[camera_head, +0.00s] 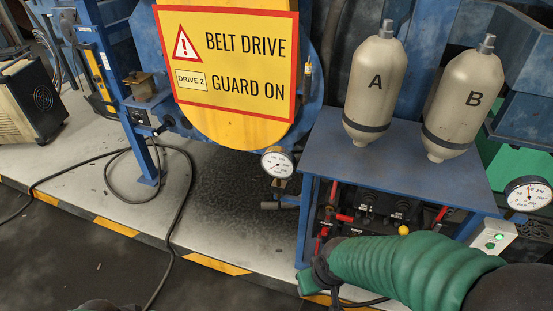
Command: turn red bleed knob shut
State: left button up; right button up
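Small red parts show under the blue table: a red lever or knob (344,217) at the left, a red piece (321,238) below it and a red handle (441,213) further right. I cannot tell which of them is the bleed knob. My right arm, in a ribbed green sleeve, comes in from the lower right. My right gripper (318,276) is a dark shape at the sleeve's left end, just below the red parts and in front of the table's left leg. Its fingers are not clear, and the sleeve hides part of the space under the table.
Bottles A (376,82) and B (463,104) stand on the blue table (330,150). A gauge (277,163) hangs left of it; another gauge (528,194) and a green-button box (494,238) are at right. A black cable (180,215) crosses the floor. A yellow belt-drive guard (228,130) stands behind.

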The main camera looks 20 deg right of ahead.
aim_at(324, 233)
jog(key=z, duration=1.5)
